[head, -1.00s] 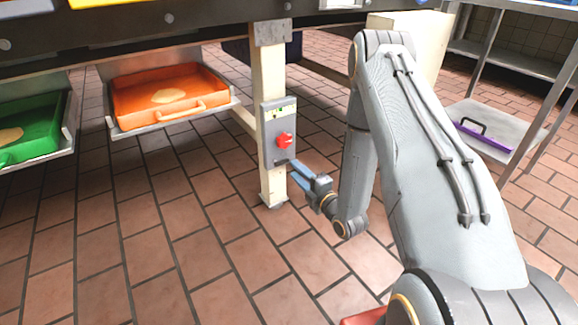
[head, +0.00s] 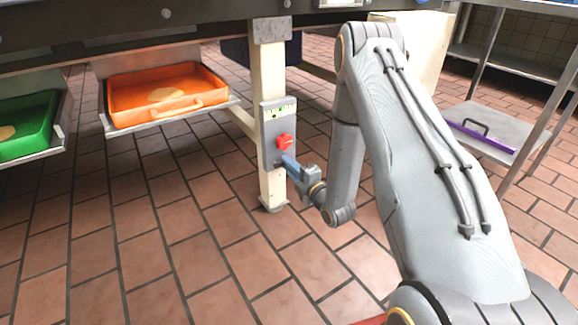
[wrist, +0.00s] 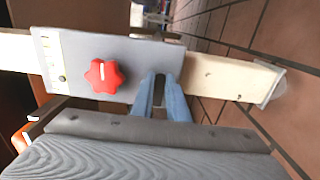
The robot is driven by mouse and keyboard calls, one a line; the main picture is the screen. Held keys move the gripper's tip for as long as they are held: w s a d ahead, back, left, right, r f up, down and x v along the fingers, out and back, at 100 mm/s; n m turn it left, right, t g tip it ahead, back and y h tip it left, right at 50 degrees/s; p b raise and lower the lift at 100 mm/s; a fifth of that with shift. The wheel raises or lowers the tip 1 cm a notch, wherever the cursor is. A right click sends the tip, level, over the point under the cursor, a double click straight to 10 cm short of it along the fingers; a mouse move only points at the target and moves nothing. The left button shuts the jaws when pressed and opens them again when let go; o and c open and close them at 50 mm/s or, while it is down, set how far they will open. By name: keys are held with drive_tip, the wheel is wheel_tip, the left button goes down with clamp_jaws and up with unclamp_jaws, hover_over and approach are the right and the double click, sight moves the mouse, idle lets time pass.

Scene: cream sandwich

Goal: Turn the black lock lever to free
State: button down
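The black lock lever (wrist: 159,86) is a small dark piece low on a grey lock panel (wrist: 118,48), and it shows in the wrist view between my two blue fingertips. The panel (head: 268,124) is fixed to a cream table leg. My gripper (head: 289,163) reaches the lower part of the panel from the right. In the wrist view my gripper (wrist: 160,93) has a narrow gap between its fingers, one on each side of the lever. I cannot tell whether they touch it. In the head view the fingers hide the lever.
A red knob (head: 284,141) sits just above my fingers on the panel; it also shows in the wrist view (wrist: 104,75). An orange tray (head: 126,108) and a green tray (head: 38,122) hang at the left. The tiled floor in front is clear.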

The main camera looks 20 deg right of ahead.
drive_tip(key=shift+m+p, duration=0.3)
drive_tip(key=shift+p, duration=0.05)
drive_tip(key=shift+s+a+f+m+p, duration=0.15)
drive_tip(key=shift+a+f+m+p, duration=0.35)
drive_tip(key=shift+m+p, duration=1.6)
drive_tip(key=shift+s+a+f+m+p, duration=0.15)
drive_tip(key=shift+a+f+m+p, duration=0.35)
drive_tip(key=shift+m+p, duration=1.55)
drive_tip(key=shift+s+a+f+m+p, duration=0.2)
drive_tip(key=shift+f+m+p, duration=0.7)
drive_tip(key=shift+m, duration=2.15)
drive_tip(key=shift+a+r, duration=0.1)
drive_tip(key=shift+r, duration=0.05)
drive_tip(key=c, duration=1.7)
unclamp_jaws()
drive_tip(key=shift+p, duration=0.3)
